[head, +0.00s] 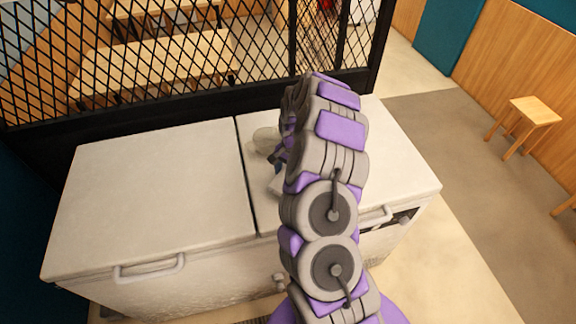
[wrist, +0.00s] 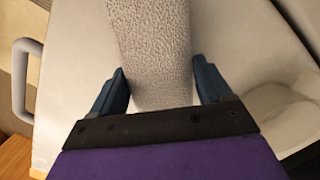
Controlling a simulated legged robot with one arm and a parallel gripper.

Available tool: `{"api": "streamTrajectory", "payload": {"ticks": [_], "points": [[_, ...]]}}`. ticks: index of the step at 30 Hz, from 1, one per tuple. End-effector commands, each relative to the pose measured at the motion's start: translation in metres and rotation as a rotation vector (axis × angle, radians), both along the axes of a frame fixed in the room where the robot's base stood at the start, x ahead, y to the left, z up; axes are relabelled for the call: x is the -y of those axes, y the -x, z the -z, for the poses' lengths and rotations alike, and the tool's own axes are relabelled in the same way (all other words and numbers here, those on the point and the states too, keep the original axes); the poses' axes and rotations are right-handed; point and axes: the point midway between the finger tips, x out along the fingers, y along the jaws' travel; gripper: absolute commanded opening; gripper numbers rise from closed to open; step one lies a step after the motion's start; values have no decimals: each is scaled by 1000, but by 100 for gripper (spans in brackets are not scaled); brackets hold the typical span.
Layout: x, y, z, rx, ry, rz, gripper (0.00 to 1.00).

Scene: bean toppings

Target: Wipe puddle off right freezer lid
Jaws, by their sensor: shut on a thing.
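The right freezer lid (head: 395,165) is white and flat, partly hidden behind my arm. A pale, glossy puddle (head: 265,138) lies on its left half, near the divide between the lids. It seems to show also at the right of the wrist view (wrist: 282,108). My gripper (wrist: 160,82) is shut on a light grey, rough-textured cloth or sponge (wrist: 152,45), between its two dark blue fingers. In the head view my gripper (head: 279,157) is low over the lid beside the puddle, mostly hidden by my arm. Whether the cloth touches the lid is unclear.
The left freezer lid (head: 150,195) is clear and shut. Each lid has a front handle; the right one (head: 375,218) is partly behind my arm. A black mesh partition (head: 200,60) stands right behind the freezer. A wooden stool (head: 533,110) stands on open floor at right.

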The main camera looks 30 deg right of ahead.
Motion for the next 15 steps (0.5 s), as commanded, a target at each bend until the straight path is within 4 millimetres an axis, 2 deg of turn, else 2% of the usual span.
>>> {"api": "streamTrajectory", "payload": {"ticks": [15], "points": [[10, -8, -46, 1, -1, -3, 54]]}}
